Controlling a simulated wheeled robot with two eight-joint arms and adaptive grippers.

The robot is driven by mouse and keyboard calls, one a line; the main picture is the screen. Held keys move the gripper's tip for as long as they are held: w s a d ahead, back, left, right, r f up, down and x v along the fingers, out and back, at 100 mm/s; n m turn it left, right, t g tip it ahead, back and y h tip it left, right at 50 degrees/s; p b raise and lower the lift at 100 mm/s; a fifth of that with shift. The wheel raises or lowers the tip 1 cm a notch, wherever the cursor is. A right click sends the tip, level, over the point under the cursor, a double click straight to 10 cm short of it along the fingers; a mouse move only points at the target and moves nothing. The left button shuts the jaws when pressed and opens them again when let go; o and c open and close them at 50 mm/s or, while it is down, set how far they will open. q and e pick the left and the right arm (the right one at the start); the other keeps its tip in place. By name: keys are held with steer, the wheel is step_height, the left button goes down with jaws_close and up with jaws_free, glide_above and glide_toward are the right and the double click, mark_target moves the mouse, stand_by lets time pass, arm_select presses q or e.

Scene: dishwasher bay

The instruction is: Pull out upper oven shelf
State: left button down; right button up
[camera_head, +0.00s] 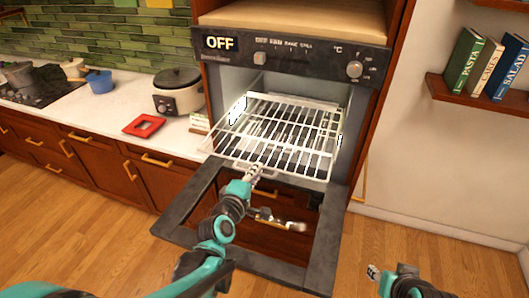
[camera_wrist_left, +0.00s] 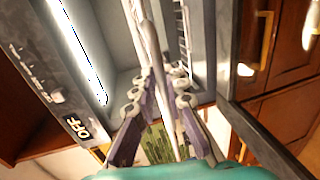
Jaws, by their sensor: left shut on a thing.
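The white wire upper oven shelf (camera_head: 318,152) sticks part way out of the open oven (camera_head: 338,92), its front edge over the lowered door (camera_head: 325,235). My left gripper (camera_head: 254,172) is shut on the shelf's front edge, near its middle. In the left wrist view, the fingers (camera_wrist_left: 160,85) close around the pale shelf edge (camera_wrist_left: 148,38), which runs up the picture between them. The back of the shelf is still inside the oven walls. My right gripper (camera_head: 374,272) is low at the right, away from the oven; its finger opening is not clear.
The oven's control panel (camera_head: 295,55) reads OFF. A cooker (camera_head: 178,92) and a red dish (camera_head: 144,125) stand on the counter to the left. A shelf of books (camera_head: 495,62) hangs at the right. The wooden floor at the right is clear.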

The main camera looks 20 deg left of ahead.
arm_select(q)
steer(key=shift+s+f+p, duration=0.2)
steer(key=shift+s+p, duration=0.2)
steer(key=shift+s, duration=2.15)
arm_select(e)
steer(key=shift+r, duration=0.5)
arm_select(q)
steer(key=c, duration=1.8)
jaws_free()
steer(key=shift+o, duration=0.9)
steer(key=shift+w+a+f, duration=0.1)
steer(key=shift+w, duration=0.15)
arm_select(e)
steer(key=shift+w, duration=0.2)
arm_select(q)
steer(key=shift+s, duration=0.1)
